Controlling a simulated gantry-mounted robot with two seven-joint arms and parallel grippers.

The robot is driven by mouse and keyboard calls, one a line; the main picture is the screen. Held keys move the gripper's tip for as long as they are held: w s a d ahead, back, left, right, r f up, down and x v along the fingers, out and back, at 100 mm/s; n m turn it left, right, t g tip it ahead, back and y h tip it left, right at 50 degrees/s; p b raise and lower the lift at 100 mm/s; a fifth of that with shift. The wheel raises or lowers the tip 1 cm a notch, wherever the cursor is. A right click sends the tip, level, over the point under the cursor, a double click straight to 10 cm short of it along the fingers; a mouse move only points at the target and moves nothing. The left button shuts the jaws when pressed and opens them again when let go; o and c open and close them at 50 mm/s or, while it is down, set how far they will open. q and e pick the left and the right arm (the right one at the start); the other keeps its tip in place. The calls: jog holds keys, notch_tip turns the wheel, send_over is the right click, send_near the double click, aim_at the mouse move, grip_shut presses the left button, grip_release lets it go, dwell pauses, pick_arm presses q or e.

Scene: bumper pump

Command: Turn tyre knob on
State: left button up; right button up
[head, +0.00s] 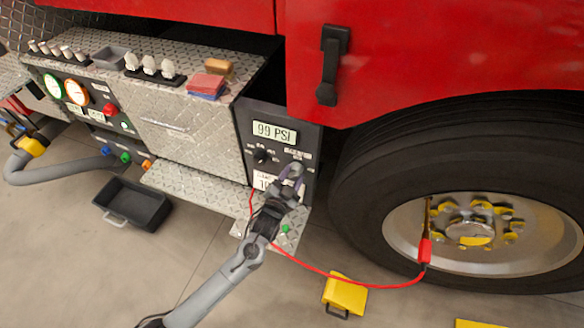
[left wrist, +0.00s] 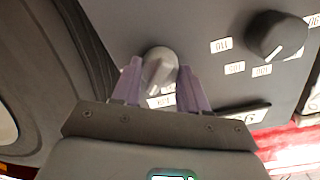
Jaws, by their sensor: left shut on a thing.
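The tyre panel (head: 300,138) sits between the metal cabinet and the wheel, with a display (head: 274,132) reading 99 PSI. My left gripper (head: 292,171) is at this panel, to the right of a black dial (head: 262,156). In the left wrist view, a grey knob (left wrist: 160,67) stands between the fingertips of my left gripper (left wrist: 158,80), which is shut on it. The black dial also shows there (left wrist: 275,36), apart from the fingers. The head view hides most of the grey knob behind the gripper. My right gripper is not in view.
A red hose (head: 330,275) runs from below the panel to the wheel (head: 460,235). A yellow chock (head: 344,294) lies on the floor below. A black bin (head: 132,205) stands at the left, beside a step plate. The red truck body (head: 430,50) overhangs the panel.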

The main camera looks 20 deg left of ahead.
pick_arm(q)
jog(key=m+p, duration=0.4)
jog(key=shift+r+y, duration=0.2)
jog(key=shift+y, duration=0.1)
jog(key=m+p, duration=0.2)
jog(key=m, duration=0.1)
jog(key=shift+f, duration=0.1)
jog(key=shift+m+p, duration=0.4)
jog(key=shift+m, duration=0.3)
jog(key=shift+f, duration=0.1)
jog(key=o, duration=1.1)
jog(key=shift+c, duration=0.2)
